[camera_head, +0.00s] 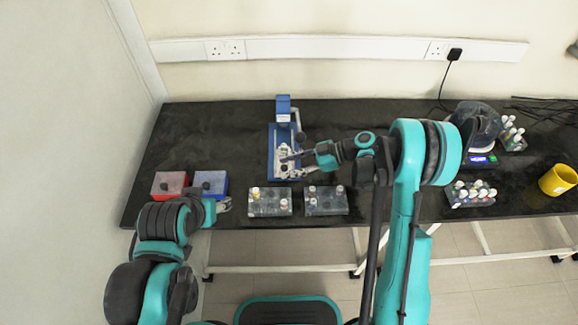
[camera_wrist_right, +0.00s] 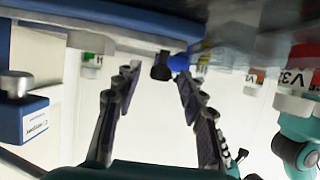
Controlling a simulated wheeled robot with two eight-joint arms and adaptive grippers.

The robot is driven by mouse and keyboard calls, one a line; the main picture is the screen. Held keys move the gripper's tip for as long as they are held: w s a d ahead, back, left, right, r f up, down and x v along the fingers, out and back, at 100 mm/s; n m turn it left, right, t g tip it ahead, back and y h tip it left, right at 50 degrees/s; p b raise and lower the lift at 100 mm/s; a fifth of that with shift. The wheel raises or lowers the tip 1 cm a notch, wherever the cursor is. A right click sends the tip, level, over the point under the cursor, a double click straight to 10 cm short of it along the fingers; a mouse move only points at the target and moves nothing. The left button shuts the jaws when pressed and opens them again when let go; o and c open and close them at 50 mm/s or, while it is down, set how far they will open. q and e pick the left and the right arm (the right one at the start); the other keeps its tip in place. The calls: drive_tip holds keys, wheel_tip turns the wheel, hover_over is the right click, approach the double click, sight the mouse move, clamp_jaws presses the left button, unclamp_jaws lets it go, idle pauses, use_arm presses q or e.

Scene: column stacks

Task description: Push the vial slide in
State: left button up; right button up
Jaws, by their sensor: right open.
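The blue device (camera_head: 271,165) stands at the middle of the dark table, with an upright blue head (camera_head: 283,108) at its back. Its light-coloured slide area lies on the blue base, partly covered by my right gripper (camera_head: 290,158). I cannot make out how far in the slide sits. In the right wrist view my right gripper (camera_wrist_right: 158,75) is open, with both fingers apart. A dark knob (camera_wrist_right: 162,68) shows between the fingertips; contact cannot be told. My left gripper (camera_head: 222,205) is low at the table's front left, its jaws too small to read.
Two vial racks (camera_head: 269,208) (camera_head: 327,208) stand in front of the device. A red box (camera_head: 170,183) and a blue box (camera_head: 210,179) are at the left. The back left is clear.

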sight(288, 148)
clamp_jaws()
drive_tip(key=w, duration=0.8)
drive_tip(key=shift+w, duration=0.3)
drive_tip(key=shift+w+r, duration=0.1)
drive_tip(key=shift+w, duration=0.05)
unclamp_jaws()
drive_tip(key=shift+w, duration=0.1)
drive_tip(key=shift+d, duration=0.1)
drive_tip(key=v, duration=1.1)
drive_tip(key=shift+d, duration=0.45)
